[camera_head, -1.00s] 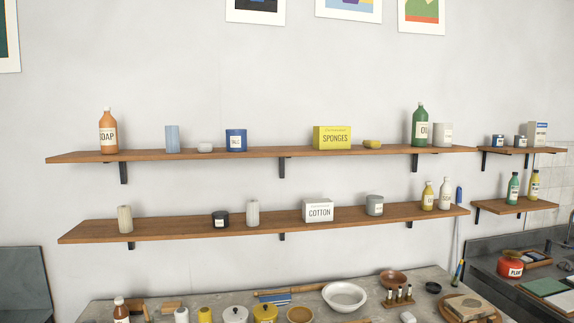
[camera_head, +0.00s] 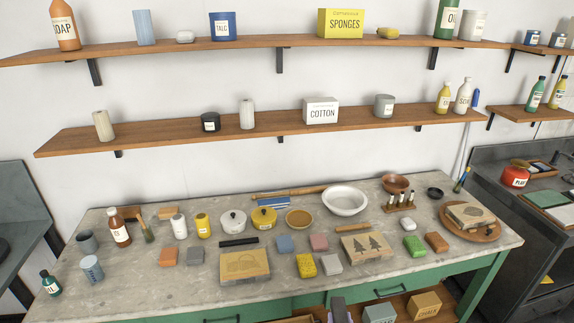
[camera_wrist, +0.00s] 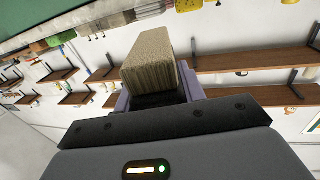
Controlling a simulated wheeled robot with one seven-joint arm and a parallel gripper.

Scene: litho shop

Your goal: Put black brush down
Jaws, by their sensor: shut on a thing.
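The black brush (camera_wrist: 157,64) is in my gripper (camera_wrist: 157,94) in the wrist view. Its block of tan bristles points away from the palm, and its black part sits between the two lavender fingers. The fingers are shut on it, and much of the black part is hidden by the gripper. In the head view, a small lavender piece at the bottom edge looks like part of my gripper (camera_head: 338,310); the brush cannot be made out there. The grey worktable (camera_head: 180,281) stands ahead, crowded with things.
A black bar (camera_head: 239,242), a carved block (camera_head: 245,266), a tree block (camera_head: 366,246), a white bowl (camera_head: 345,200) and several small coloured blocks lie on the table. Bare patches show at its front left and front right. Two long shelves (camera_head: 165,131) hang above.

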